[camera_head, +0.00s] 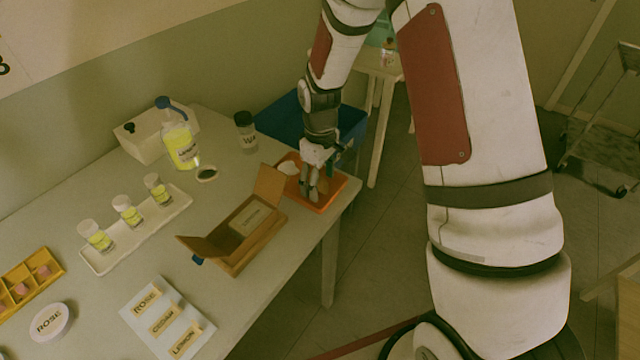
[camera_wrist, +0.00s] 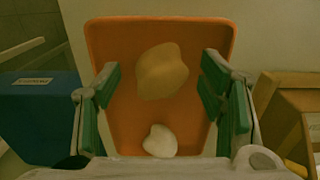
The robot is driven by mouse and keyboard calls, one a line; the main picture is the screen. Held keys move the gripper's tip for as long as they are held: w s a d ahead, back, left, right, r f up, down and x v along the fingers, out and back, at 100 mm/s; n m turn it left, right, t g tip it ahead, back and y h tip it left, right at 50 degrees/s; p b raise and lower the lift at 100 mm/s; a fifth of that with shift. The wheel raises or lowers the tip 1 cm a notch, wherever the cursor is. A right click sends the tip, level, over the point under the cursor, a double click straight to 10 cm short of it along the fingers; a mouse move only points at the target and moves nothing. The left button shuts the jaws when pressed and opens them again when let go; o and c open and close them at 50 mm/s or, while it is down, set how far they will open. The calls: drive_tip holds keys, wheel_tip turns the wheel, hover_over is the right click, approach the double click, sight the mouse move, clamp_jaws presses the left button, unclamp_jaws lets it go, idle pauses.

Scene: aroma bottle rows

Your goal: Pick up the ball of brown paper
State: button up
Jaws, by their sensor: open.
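The ball of brown paper (camera_wrist: 162,72) is a tan crumpled lump lying in the orange tray (camera_wrist: 111,36). In the wrist view it shows between and a little beyond my open fingers, with no finger seen touching it. My gripper (camera_wrist: 160,88) is open and empty, one green-padded finger on each side. In the head view my gripper (camera_head: 311,190) points down over the orange tray (camera_head: 334,188) at the table's right end; the brown ball cannot be made out there. A white lump (camera_wrist: 160,141) lies in the same tray, nearer the wrist; it also shows in the head view (camera_head: 287,168).
An open cardboard box (camera_head: 262,245) stands just left of the tray. A blue bin (camera_head: 283,118) is behind the table end. A dark-lidded jar (camera_head: 246,132), a blue-topped bottle (camera_head: 180,145) and a white rack (camera_head: 105,262) of small vials stand farther left.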

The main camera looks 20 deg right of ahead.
drive_tip(key=c, duration=0.9)
drive_tip(key=shift+r, duration=0.1)
